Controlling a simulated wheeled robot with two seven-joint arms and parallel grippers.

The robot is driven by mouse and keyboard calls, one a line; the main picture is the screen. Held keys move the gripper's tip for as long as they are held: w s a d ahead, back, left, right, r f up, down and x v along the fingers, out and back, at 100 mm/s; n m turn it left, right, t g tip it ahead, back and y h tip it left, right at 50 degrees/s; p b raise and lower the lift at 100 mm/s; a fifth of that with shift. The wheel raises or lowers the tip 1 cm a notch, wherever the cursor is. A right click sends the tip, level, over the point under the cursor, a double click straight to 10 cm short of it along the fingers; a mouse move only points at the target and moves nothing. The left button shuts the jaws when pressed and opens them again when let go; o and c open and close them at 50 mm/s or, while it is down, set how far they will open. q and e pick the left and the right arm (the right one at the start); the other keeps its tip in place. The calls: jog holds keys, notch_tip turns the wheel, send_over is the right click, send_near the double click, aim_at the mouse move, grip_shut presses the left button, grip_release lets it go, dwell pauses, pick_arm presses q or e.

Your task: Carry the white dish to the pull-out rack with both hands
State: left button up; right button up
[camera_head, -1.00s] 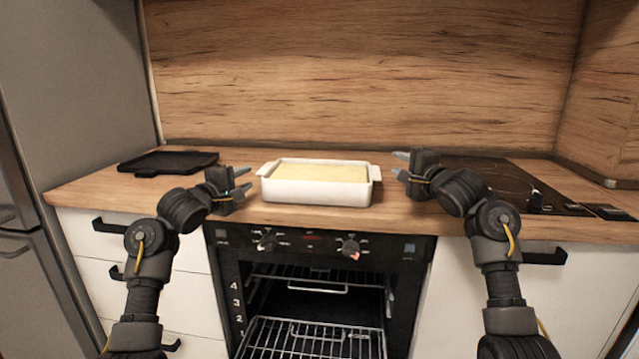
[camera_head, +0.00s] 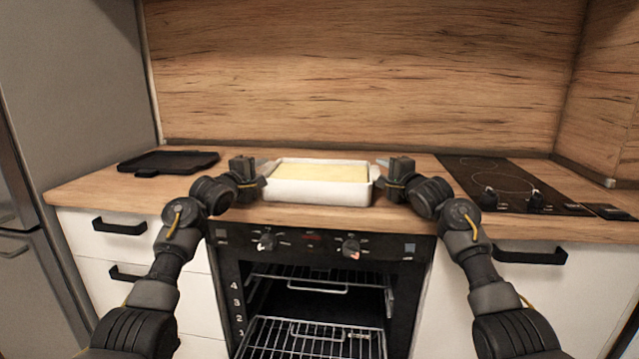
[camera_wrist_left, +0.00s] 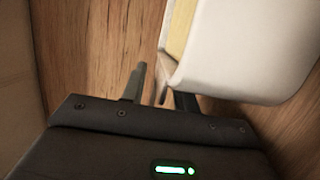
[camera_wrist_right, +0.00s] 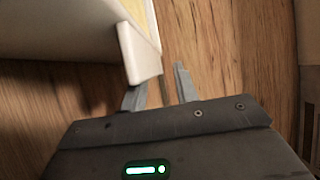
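The white dish (camera_head: 318,190), filled with something pale yellow, sits on the wooden counter above the oven. My left gripper (camera_head: 264,168) is at its left end; in the left wrist view the fingers (camera_wrist_left: 160,88) are apart, with the dish's handle tab (camera_wrist_left: 167,68) at the gap between them. My right gripper (camera_head: 383,168) is at the right end; in the right wrist view its fingers (camera_wrist_right: 157,88) are apart, close to the other handle tab (camera_wrist_right: 138,54). I cannot tell whether either touches. The pull-out rack (camera_head: 300,338) is a wire rack low in the open oven.
A black tray (camera_head: 170,162) lies on the counter at the left. A black hob (camera_head: 500,180) with knobs is at the right. The oven front (camera_head: 310,245) with its knobs is below the counter edge. An upper wire rack (camera_head: 320,289) shows inside the oven.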

pick_arm(q)
jog(key=shift+c, duration=0.4)
pick_arm(e)
jog(key=shift+c, duration=0.4)
pick_arm(q)
grip_shut()
pick_arm(e)
grip_shut()
pick_arm(q)
jog(key=shift+r, duration=0.25)
pick_arm(e)
jog(key=shift+r, duration=0.25)
